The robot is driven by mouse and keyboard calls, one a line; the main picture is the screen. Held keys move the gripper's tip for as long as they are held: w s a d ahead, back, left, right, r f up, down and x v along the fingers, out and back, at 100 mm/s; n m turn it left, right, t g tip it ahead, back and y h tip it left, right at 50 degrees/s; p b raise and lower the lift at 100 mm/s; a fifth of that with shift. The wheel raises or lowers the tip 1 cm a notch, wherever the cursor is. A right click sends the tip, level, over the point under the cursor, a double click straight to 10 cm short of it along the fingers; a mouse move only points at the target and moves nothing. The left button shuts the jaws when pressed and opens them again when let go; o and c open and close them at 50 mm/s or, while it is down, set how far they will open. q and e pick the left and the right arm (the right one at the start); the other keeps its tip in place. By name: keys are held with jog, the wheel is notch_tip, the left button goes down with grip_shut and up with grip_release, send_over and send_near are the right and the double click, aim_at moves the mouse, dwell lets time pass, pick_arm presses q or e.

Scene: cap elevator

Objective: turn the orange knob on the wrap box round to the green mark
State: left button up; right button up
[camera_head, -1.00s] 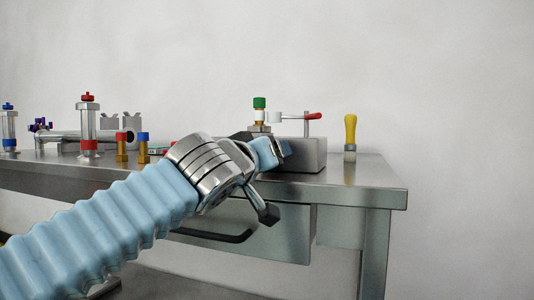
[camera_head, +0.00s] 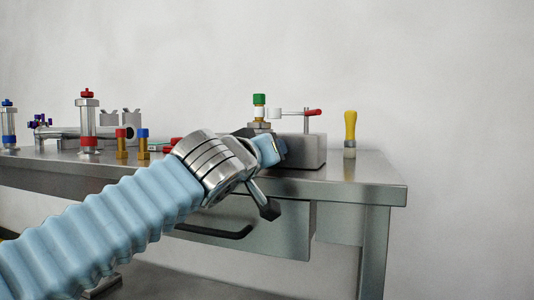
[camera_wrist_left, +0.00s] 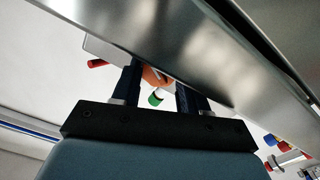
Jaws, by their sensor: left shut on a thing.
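The wrap box (camera_head: 305,150) is a grey block at the front of the steel table in the head view. My left gripper (camera_head: 272,150) is at its left front side, with the fingers largely hidden by the wrist. In the left wrist view the orange knob (camera_wrist_left: 153,76) lies between the two dark fingers of my left gripper (camera_wrist_left: 160,82), which is shut on it. The knob is partly hidden by the fingers and is not visible in the head view. I cannot make out the green mark. My right gripper is not in view.
A green-capped fitting (camera_head: 259,106) and a red-ended lever (camera_head: 312,112) rise above the box. A yellow-handled tool (camera_head: 350,132) stands to its right. Several bolts and red- and blue-capped posts stand at the left. A drawer handle (camera_head: 213,233) is below the tabletop.

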pick_arm(q)
jog(key=shift+m, duration=1.1)
jog(key=m, duration=0.2)
jog(key=shift+m, duration=0.3)
jog(key=m, duration=0.6)
jog(key=o, duration=1.1)
jog(key=shift+c, duration=0.2)
jog(key=shift+d+f, duration=0.1)
